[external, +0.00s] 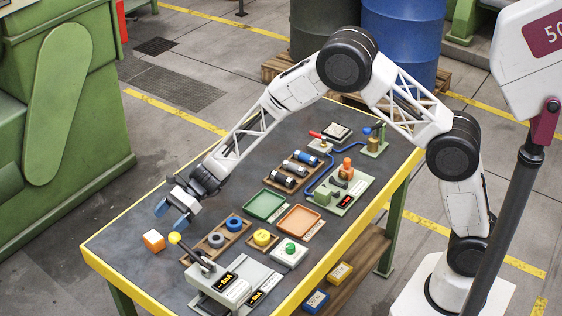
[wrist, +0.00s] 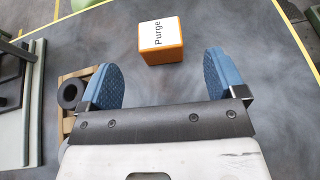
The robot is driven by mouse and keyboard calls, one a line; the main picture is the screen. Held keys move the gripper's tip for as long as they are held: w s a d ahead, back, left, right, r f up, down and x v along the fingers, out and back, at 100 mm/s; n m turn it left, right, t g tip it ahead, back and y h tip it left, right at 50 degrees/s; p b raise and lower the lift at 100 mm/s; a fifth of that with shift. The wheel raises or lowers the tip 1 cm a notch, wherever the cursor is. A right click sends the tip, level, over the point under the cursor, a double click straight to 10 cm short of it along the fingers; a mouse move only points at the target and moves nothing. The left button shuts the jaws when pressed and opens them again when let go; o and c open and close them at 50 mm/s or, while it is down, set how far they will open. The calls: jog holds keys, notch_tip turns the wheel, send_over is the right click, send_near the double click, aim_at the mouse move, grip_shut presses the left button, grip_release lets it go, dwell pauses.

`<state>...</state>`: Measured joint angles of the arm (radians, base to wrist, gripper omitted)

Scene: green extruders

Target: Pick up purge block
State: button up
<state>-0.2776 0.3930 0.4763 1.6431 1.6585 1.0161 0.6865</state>
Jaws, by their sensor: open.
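The purge block is an orange cube (external: 153,240) on the dark tabletop near the table's left end in the external view. In the wrist view, the purge block (wrist: 160,40) has a white top marked "Purge" and stands beyond the fingertips, roughly centred between them. My gripper (external: 170,211) has blue finger pads and hangs above the table close to the block, with nothing between its fingers. In the wrist view, my gripper (wrist: 160,75) has its two blue pads spread wide, apart from the block.
Green (external: 265,204) and orange (external: 299,219) trays lie farther along. The tabletop around the block is mostly clear, with a yellow table edge (external: 118,278) nearby.

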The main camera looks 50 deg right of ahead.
aim_at(151, 238)
jog(key=shift+a+f, duration=0.1)
jog(key=shift+a, duration=0.1)
jog(key=shift+a, duration=0.1)
jog(key=shift+x, duration=2.5)
jog(key=c, duration=1)
jog(key=shift+c, duration=0.2)
